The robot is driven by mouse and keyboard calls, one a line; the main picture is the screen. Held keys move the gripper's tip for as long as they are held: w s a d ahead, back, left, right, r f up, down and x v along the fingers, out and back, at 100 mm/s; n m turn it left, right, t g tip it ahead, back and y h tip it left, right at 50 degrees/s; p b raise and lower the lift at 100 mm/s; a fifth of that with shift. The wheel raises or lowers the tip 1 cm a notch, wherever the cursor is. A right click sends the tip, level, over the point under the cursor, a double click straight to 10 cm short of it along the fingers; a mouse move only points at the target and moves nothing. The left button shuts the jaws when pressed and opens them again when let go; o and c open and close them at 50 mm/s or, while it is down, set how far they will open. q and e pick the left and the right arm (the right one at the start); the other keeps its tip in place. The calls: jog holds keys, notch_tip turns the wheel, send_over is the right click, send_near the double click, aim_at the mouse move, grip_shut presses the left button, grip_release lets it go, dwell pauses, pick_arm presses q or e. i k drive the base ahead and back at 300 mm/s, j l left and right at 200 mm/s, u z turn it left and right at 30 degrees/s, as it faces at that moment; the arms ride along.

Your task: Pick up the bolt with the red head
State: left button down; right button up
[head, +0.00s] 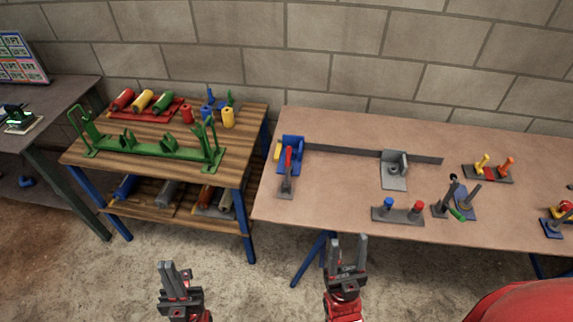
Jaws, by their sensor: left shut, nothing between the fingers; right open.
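The bolt with the red head (418,206) stands upright in a grey holder (401,215) near the front of the brown table. A blue-headed bolt (389,203) stands left of it in the same holder. My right gripper (348,242) is open and empty, in front of the table's front edge, to the left of the red-headed bolt and lower in the picture. My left gripper (174,268) is shut and empty, further left over the floor in front of the wooden shelf table.
The brown table (340,215) also bears a blue clamp with a red handle (288,160), a long grey bar (345,151), a holder with yellow and orange pieces (487,173) and a blue-based tool (464,203). A wooden shelf table (235,175) with coloured cylinders stands left.

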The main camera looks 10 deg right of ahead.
aim_at(419, 205)
jog(key=z, duration=1.35)
